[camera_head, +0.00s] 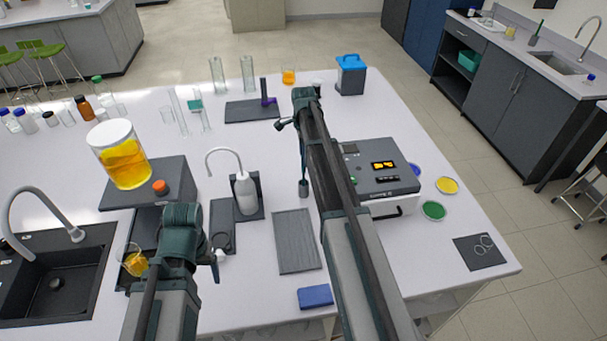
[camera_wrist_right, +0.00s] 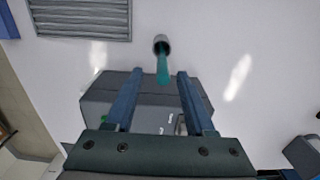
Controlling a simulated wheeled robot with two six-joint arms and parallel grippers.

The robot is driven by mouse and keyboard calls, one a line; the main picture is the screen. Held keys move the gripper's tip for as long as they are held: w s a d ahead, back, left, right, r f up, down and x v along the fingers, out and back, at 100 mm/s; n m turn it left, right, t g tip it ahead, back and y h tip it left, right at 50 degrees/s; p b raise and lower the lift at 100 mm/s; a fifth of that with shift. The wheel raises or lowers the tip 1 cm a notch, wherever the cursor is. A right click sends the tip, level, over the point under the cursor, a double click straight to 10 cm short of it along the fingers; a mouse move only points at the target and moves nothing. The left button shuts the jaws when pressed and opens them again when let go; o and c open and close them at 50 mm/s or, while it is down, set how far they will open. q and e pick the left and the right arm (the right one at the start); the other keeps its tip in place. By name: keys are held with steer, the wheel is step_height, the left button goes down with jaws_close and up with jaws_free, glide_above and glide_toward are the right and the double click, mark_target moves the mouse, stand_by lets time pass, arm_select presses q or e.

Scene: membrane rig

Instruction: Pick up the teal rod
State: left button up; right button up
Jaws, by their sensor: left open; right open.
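My left gripper (camera_head: 215,262) is mostly hidden at the lower left, beside the dark trays.
The instrument box (camera_head: 385,175) with an orange display stands close to my right arm. A grey ribbed mat (camera_head: 296,240) and blue block (camera_head: 315,296) lie in front. A white wash bottle (camera_head: 245,192) stands to the left. An orange-filled beaker (camera_head: 133,262) is beside my left arm.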

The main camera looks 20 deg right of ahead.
mark_target(303, 172)
steer(key=f+b, duration=0.3)
steer(key=f, duration=0.1)
steer(key=shift+w, duration=0.2)
steer(key=shift+r, duration=0.1)
steer(key=shift+c, duration=0.3)
jaws_close()
